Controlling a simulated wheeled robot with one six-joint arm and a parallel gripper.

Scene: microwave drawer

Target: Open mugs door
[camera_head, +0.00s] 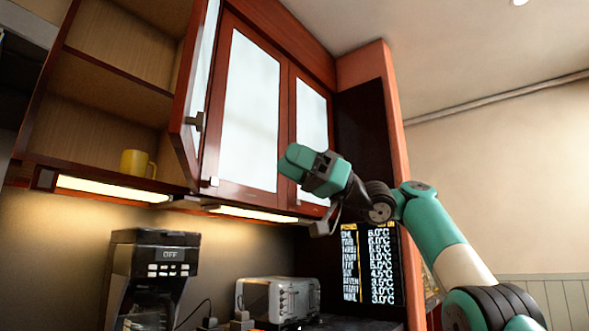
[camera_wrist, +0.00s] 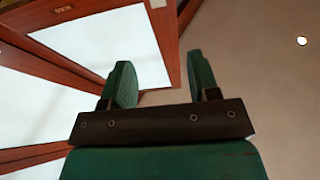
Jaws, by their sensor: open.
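The wall cabinet has red-brown doors with frosted white panels. Its left door (camera_head: 203,75) stands swung open, with a small handle (camera_head: 194,121) near its lower edge. Behind it a yellow mug (camera_head: 137,163) stands on the lower shelf. The two doors to the right, the middle one (camera_head: 250,110) and the right one (camera_head: 311,112), look shut. My gripper (camera_head: 290,160) is in front of these doors, near their lower part, empty. In the wrist view its two green fingers (camera_wrist: 160,85) are spread apart with nothing between them, and a door frame (camera_wrist: 166,45) shows beyond.
A black coffee maker (camera_head: 155,275) and a silver toaster (camera_head: 278,298) stand on the counter below. A dark display with temperatures (camera_head: 370,262) is behind my arm. Lit strips (camera_head: 112,189) run under the cabinet. Open room lies to the right, before the beige wall.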

